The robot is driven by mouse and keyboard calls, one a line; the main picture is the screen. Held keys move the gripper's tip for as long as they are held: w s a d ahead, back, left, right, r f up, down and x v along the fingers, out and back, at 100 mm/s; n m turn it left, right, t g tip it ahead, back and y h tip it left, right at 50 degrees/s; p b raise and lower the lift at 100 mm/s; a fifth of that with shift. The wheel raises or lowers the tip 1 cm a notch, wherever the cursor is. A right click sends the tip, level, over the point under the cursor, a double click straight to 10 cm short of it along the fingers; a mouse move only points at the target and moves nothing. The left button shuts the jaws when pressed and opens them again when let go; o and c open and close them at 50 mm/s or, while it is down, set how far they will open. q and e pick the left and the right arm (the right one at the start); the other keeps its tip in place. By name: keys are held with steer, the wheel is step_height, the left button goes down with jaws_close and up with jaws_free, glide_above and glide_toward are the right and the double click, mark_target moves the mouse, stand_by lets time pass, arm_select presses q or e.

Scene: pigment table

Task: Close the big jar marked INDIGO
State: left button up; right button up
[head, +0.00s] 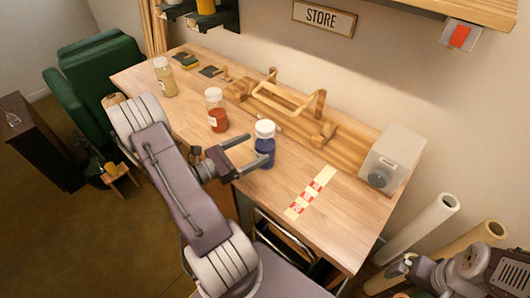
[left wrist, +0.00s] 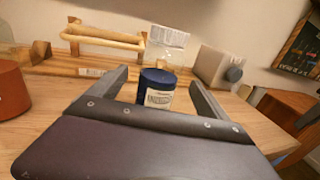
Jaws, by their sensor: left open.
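The big jar of dark blue powder (head: 264,147) stands upright near the table's front edge, with a pale top. In the left wrist view the same jar (left wrist: 156,77) shows dark blue contents, a white label whose small print is hard to read, and a clear upper part. Whether its lid is fully seated I cannot tell. My left gripper (head: 258,150) is open, its two fingers level and pointing at the jar. The jar shows between the fingers in the wrist view; I see no grip on it. My right arm is at the lower right, its fingers unclear.
A jar of red-orange powder (head: 218,121) and a jar of yellowish powder (head: 165,80) stand further left. A wooden rack (head: 290,105) runs along the back. A grey box (head: 392,160) stands at the right end. A strip with red marks (head: 310,193) lies right of the blue jar.

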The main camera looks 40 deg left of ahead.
mark_target(265, 142)
arm_select(q)
steer(key=x, duration=0.5)
steer(key=shift+w+p, duration=0.2)
steer(key=shift+p, duration=0.2)
steer(key=shift+s, duration=0.1)
steer(key=shift+c, duration=0.3)
jaws_close()
